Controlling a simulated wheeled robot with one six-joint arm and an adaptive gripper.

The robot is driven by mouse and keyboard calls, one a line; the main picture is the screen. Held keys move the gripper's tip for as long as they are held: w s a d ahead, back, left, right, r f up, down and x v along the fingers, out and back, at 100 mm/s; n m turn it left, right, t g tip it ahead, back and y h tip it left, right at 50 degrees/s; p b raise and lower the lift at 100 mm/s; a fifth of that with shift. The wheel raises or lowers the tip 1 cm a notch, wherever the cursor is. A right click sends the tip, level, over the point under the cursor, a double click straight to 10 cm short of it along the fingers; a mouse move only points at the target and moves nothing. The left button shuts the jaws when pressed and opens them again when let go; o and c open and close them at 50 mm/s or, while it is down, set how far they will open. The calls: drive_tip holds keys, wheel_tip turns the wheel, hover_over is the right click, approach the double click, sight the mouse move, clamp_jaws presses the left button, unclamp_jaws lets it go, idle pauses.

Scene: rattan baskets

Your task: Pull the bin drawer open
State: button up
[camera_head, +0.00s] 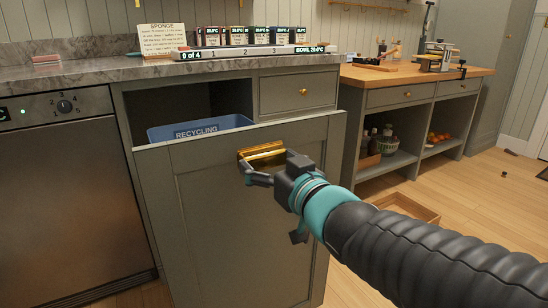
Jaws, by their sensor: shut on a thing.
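The bin drawer (215,215) has a tall grey-green panelled front and stands out from the cabinet, partly open. A blue bin marked RECYCLING (198,128) shows behind the top edge of the front. A brass cup handle (263,153) sits near the top of the front. My gripper (262,167) is shut on this handle, reaching in from the lower right. The wrist and fingers hide the handle's right end and part of the front's right side.
A dishwasher (70,190) stands to the left. A small closed drawer (298,91) is above right. The marble counter (110,72) bears several small boxes and a sponge card (161,39). A wooden tray (405,207) lies on the floor beyond my arm. A wooden-topped bench (385,77) stands at right.

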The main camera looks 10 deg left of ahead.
idle(0.3)
drive_tip(key=o, duration=1.4)
drive_tip(key=v, duration=1.2)
